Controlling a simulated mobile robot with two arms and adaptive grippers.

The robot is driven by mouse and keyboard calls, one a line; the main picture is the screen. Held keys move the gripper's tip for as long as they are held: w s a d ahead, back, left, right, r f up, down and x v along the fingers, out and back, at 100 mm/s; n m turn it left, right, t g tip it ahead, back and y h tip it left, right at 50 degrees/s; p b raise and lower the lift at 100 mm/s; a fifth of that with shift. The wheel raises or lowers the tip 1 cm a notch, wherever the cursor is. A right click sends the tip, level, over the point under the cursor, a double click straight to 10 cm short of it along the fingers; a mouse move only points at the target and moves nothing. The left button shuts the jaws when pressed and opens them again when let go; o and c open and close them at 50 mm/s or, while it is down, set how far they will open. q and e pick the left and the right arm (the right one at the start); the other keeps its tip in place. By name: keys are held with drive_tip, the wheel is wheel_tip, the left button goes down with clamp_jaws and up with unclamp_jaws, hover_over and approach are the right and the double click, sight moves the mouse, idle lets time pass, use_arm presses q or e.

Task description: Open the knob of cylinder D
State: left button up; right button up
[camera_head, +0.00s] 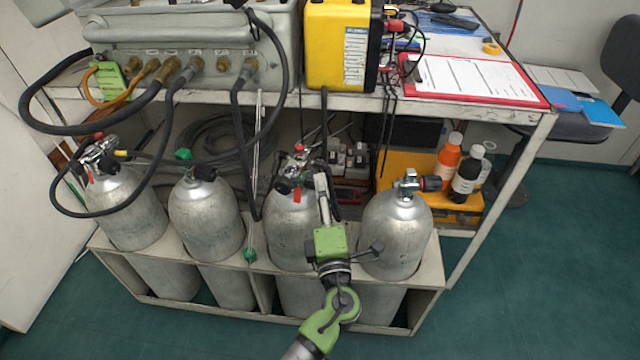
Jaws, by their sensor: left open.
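Several silver cylinders stand in a row in a grey rack. I see no readable letter on them; the rightmost cylinder (400,240), in the place D would have counting from the left, stands upright. My left gripper (347,213) is open and empty, in front of the gap between this cylinder and the third cylinder (288,235). It is left of and below the knob, apart from it, and hides part of the third cylinder's right side. My right gripper is not in view.
The rack's rim (436,262) surrounds the cylinders. The table (542,112) overhangs behind them, with a control panel (200,40), a yellow case (337,45) and a red clipboard (475,82). Hoses hang over the left cylinders. Bottles (467,167) stand on the lower shelf. Floor is clear at right.

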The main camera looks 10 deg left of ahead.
use_arm(q)
drive_tip(key=shift+x, duration=1.75)
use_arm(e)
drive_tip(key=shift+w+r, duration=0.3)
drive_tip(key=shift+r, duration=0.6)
use_arm(q)
drive_tip(key=c, duration=1.1)
drive_tip(key=shift+f+b, duration=0.1)
drive_tip(key=shift+b, duration=0.2)
